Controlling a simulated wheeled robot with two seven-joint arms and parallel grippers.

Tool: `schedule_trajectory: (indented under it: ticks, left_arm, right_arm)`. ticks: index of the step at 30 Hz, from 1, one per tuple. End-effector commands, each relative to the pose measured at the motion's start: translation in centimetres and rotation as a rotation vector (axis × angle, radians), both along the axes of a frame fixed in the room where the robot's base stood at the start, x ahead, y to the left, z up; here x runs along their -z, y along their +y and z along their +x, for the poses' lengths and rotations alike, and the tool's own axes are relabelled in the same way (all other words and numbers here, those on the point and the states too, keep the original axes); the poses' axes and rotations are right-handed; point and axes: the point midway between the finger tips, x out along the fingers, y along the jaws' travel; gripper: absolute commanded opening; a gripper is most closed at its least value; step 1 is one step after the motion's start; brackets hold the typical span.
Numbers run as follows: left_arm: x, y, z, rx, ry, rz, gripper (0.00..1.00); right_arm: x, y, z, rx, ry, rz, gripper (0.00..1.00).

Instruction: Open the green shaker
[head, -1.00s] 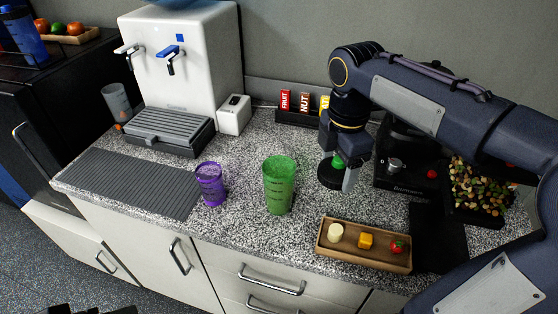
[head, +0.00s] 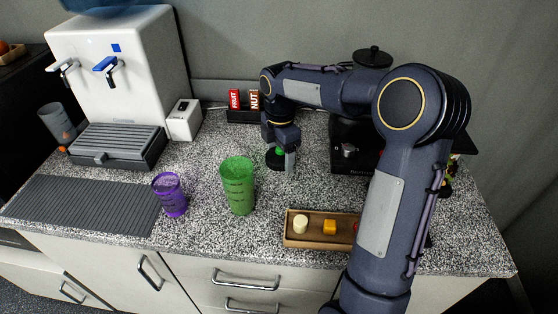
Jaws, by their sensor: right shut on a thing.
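The green shaker (head: 237,190) is a see-through cup standing upright on the speckled counter, its top uncovered. My right gripper (head: 283,163) is to the right of the shaker and a little behind it. It is shut on a black round lid with a green part (head: 274,159), apart from the cup. The fingers partly hide the lid, and I cannot tell whether it touches the counter. My left gripper is not in view.
A purple cup (head: 171,196) stands left of the shaker, beside a grey ribbed mat (head: 85,205). A snack tray (head: 290,241) lies at the front right, partly behind my arm. A white water dispenser (head: 120,70) and a packet rack (head: 236,115) stand behind.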

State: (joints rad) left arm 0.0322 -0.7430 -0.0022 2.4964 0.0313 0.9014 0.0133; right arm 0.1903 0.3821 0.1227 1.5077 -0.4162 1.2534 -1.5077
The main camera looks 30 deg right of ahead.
Motion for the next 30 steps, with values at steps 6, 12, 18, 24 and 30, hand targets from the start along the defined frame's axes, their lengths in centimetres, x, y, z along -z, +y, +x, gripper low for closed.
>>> schedule_trajectory:
  ticks: [6,12,18,24,30]
  left_arm:
    - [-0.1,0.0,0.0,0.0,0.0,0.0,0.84]
    - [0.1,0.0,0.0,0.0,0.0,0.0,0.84]
    - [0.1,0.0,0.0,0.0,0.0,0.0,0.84]
    - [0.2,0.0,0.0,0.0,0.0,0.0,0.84]
    - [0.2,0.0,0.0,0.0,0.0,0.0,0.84]
  right_arm:
    - [1.5,-0.3,1.0,0.0,0.003,0.0,0.42]
    - [4.2,-0.3,0.9,0.0,0.001,-0.001,0.42]
    - [4.2,-0.3,0.9,0.0,0.0,-0.001,0.42]
    - [4.6,-0.3,0.9,0.0,0.0,0.0,0.72]
    - [4.5,-0.3,0.9,0.0,0.0,0.0,0.91]
